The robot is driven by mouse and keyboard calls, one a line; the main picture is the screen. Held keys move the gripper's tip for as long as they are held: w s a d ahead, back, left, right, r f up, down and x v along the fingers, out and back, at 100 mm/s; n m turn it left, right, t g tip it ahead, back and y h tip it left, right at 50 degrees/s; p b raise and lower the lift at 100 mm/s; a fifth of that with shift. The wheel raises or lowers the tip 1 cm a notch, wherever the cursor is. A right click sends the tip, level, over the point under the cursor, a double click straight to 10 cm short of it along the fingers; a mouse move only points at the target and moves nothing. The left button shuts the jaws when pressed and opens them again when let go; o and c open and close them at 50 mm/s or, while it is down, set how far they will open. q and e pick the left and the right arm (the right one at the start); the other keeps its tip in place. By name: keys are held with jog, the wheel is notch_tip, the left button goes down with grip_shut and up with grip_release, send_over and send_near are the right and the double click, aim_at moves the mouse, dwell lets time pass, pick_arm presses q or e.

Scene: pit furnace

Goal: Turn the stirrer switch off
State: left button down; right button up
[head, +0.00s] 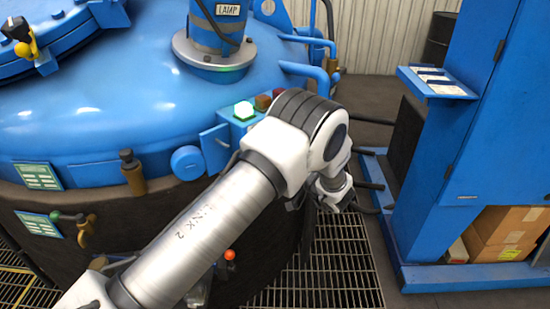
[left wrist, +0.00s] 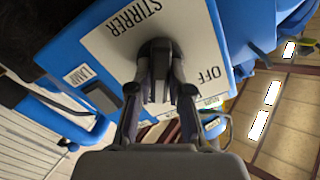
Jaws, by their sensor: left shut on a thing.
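In the left wrist view, a white plate (left wrist: 112,42) lettered STIRRER and OFF sits on a blue box. A dark switch knob (left wrist: 155,50) stands out from its middle, between the two words. My left gripper (left wrist: 160,85) is shut on the knob, with one finger on each side of it. The fingers hide part of the knob, so I cannot tell which way it points. In the head view my left arm crosses the front of the furnace and hides the stirrer switch. My right gripper is in neither view.
A LAMP label (left wrist: 82,74) and a black switch (left wrist: 100,97) lie beside the plate. A blue cabinet (head: 460,150) stands at the right; grating (head: 345,265) covers the floor between.

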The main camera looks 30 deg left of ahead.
pick_arm(q)
jog(key=shift+s+n+b, duration=0.2)
jog(key=shift+n+b, duration=3.35)
jog(key=shift+n, duration=4.15)
jog(key=c, duration=1.1)
grip_release()
jog(key=shift+a, duration=0.1)
jog(key=v, duration=0.7)
jog(key=shift+d, duration=0.3)
